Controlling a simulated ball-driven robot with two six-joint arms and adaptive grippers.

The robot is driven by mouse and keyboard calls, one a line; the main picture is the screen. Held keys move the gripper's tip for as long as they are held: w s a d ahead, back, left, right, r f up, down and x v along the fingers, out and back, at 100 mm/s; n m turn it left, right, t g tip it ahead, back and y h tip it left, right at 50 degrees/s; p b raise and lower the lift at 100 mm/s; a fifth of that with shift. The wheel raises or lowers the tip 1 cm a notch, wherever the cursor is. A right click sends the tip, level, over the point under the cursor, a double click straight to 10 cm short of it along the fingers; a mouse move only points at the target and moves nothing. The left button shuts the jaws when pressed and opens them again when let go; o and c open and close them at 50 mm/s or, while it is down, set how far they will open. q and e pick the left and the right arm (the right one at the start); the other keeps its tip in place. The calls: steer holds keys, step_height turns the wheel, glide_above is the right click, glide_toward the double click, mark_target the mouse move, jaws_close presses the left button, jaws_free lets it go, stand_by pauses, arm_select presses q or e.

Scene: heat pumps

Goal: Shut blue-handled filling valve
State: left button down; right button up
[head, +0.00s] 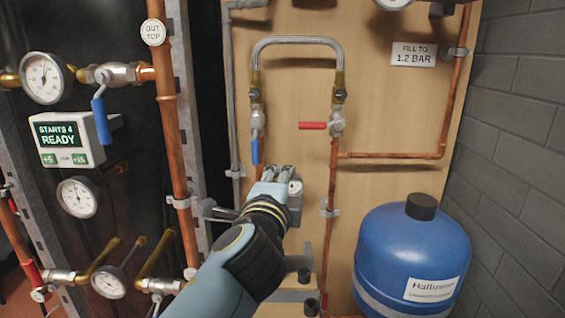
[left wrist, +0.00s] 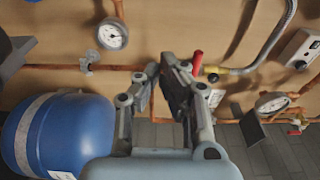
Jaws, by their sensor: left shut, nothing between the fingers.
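The filling valve's blue handle (head: 255,151) hangs straight down, in line with the left leg of the braided hose loop (head: 297,41). Its valve body (head: 258,122) sits just above. My left gripper (head: 277,172) is shut and empty, just below and right of the blue handle in the head view; I cannot tell the depth gap. In the left wrist view the shut fingers (left wrist: 160,67) show, with the red handle (left wrist: 197,62) beside them and no blue handle in sight. My right gripper is not in view.
A red handle (head: 312,126) lies crosswise on the hose's right leg. Another blue handle (head: 99,119) hangs at the left, by the display box (head: 72,138). A blue tank (head: 412,258) stands at lower right. Copper pipes and gauges surround the arm.

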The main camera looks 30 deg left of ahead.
mark_target(255, 142)
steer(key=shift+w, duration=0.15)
arm_select(q)
steer(key=w+a+p, duration=0.1)
steer(key=w+a, duration=0.5)
steer(key=a, duration=0.1)
steer(key=shift+w, duration=0.25)
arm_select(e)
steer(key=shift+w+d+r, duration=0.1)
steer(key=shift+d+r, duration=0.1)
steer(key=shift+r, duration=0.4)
arm_select(q)
steer(key=shift+s+a, duration=0.1)
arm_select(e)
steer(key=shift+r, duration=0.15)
arm_select(q)
steer(key=shift+s+a+f+m+p, duration=0.15)
steer(key=shift+m+p, duration=0.15)
steer(key=shift+p, duration=0.2)
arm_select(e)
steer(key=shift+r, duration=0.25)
